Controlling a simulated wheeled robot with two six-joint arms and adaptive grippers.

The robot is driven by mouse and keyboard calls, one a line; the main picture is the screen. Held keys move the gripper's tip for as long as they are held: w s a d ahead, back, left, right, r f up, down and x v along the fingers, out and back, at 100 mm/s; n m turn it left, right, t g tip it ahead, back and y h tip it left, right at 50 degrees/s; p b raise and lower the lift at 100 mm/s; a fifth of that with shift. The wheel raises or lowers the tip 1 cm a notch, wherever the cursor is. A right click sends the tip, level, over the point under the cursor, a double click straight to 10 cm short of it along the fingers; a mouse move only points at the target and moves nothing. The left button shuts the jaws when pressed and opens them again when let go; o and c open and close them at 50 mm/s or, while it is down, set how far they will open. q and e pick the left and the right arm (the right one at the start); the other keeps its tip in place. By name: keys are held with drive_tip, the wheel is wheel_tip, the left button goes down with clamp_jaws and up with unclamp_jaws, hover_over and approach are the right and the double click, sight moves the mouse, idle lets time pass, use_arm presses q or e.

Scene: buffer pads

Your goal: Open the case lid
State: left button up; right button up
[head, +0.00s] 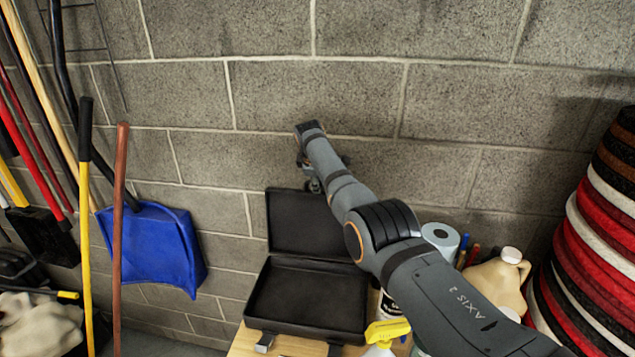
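The black case (308,300) sits on a wooden table against the block wall, and its tray looks empty. Its lid (298,222) stands raised at the back, roughly upright, so the case is open. My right arm reaches in from the lower right across the view. My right gripper (314,184) is at the top edge of the lid, near its right part. The arm's end hides much of the gripper, so its fingers and any contact with the lid are unclear. My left gripper is not in view.
A paper roll (441,238), a beige jug (497,280) and a yellow spray-bottle head (387,331) stand right of the case, partly behind my arm. Stacked red, white and black rings (590,260) are at the right. A blue shovel (155,248) and several poles lean at the left.

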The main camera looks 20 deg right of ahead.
drive_tip(key=shift+r, duration=0.1)
drive_tip(key=shift+s+a+r, duration=0.15)
drive_tip(key=shift+r, duration=0.15)
drive_tip(key=v, duration=1.1)
drive_tip(key=shift+s, duration=0.1)
